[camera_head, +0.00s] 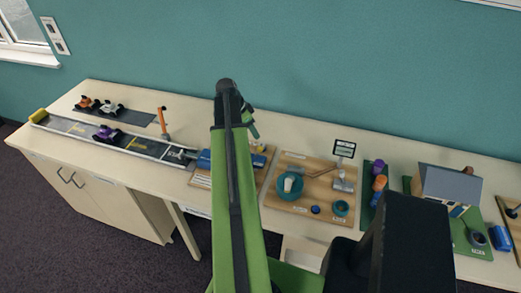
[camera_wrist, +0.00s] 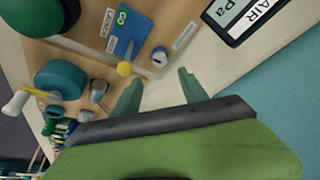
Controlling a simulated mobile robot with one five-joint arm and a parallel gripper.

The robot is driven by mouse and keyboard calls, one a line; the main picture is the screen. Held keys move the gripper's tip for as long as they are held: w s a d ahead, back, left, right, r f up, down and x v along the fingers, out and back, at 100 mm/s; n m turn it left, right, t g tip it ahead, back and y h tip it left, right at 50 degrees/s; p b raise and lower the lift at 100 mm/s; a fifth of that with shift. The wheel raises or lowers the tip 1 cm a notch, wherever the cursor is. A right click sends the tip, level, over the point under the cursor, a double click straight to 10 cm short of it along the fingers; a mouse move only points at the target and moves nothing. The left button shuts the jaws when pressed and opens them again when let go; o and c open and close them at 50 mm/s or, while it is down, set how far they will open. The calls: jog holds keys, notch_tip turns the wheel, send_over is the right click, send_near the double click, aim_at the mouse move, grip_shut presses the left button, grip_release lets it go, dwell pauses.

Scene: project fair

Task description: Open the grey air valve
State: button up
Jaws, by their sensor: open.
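A small round grey fitting (camera_wrist: 160,57) with a dark slot sits at the edge of a wooden board in the wrist view; it may be the air valve, but the label beside it is too small to read. A second grey piece (camera_wrist: 98,90) stands further left on the board. My gripper (camera_wrist: 160,88) is open and empty, its two green fingers apart, with the round fitting showing just beyond the gap between them. In the head view my arm hides part of the bench, and I cannot pick out the valve there.
A display marked AIR (camera_wrist: 245,15) is at the upper right of the wrist view. In the head view, a track (camera_head: 110,138) and several boards crowd the bench.

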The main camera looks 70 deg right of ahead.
aim_at(262, 145)
jog(key=b+x, duration=0.7)
jog(key=x, duration=0.3)
jog(key=shift+w+a+b, duration=0.1)
jog(key=shift+w+b, duration=0.05)
jog(key=shift+b, duration=0.15)
jog(key=shift+f, duration=0.3)
jog(key=shift+s+r, duration=0.1)
jog(key=shift+s, duration=0.1)
grip_shut()
